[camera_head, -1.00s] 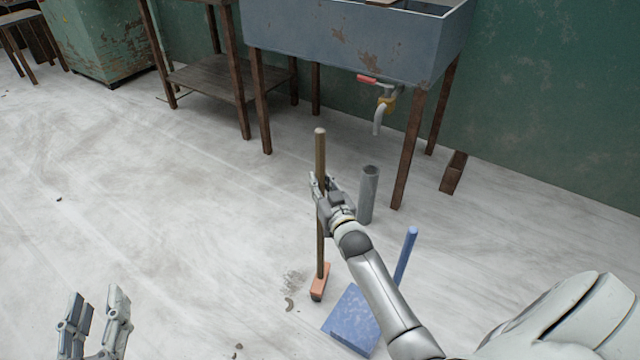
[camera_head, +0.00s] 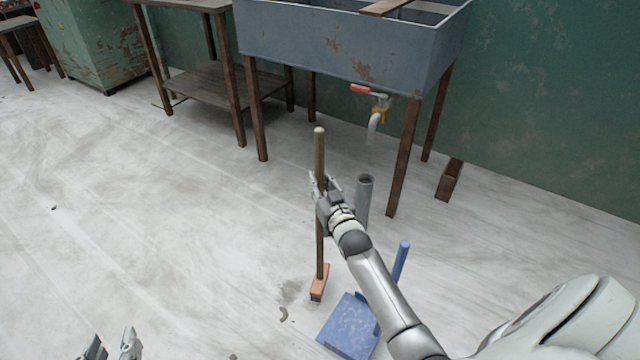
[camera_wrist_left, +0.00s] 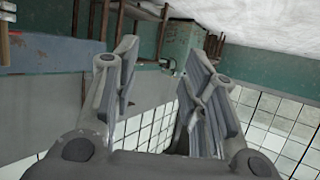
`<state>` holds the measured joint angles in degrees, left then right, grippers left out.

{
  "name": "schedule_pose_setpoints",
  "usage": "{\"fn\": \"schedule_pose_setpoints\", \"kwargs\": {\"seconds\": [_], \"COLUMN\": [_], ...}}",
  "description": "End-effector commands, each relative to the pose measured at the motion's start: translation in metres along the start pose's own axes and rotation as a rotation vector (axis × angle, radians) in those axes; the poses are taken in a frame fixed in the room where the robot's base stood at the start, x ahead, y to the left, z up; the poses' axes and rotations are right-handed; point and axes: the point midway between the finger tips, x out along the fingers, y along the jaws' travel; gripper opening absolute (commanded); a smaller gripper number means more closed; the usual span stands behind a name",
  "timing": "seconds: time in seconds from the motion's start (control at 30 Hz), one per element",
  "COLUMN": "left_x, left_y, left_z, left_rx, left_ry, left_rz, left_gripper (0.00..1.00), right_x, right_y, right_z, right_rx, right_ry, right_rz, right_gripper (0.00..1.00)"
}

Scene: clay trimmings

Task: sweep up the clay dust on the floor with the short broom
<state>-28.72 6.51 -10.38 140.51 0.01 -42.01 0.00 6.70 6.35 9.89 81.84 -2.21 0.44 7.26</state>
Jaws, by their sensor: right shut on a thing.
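The short broom has a wooden stick (camera_head: 320,152) and an orange-pink head (camera_head: 319,283). It stands nearly upright with its head at the floor. My left gripper (camera_head: 110,346) is at the bottom left edge, mostly cut off. The left wrist view shows its fingers (camera_wrist_left: 165,85) apart with nothing between them.
A blue dustpan (camera_head: 346,326) with an upright blue handle (camera_head: 401,262) lies right of the broom head, partly behind my right arm. A grey pipe (camera_head: 365,200) stands behind the gripper. A sink (camera_head: 345,45) on wooden legs is at the back. The floor to the left is mostly clear.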

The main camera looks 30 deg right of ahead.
Motion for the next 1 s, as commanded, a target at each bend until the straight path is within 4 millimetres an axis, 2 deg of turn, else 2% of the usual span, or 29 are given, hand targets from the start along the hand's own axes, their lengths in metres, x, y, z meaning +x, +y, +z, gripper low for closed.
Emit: {"fn": "schedule_pose_setpoints", "kwargs": {"seconds": [1.0], "left_x": [-0.036], "left_y": [-0.011], "left_z": [0.08], "left_rx": [-0.005], "left_ry": [-0.434], "left_rz": [-0.025], "left_gripper": [0.4], "right_x": [0.006], "right_y": [0.0], "right_z": [-0.023], "right_rx": [0.0], "right_ry": [0.003], "right_rz": [-0.001], "right_gripper": [0.0]}}
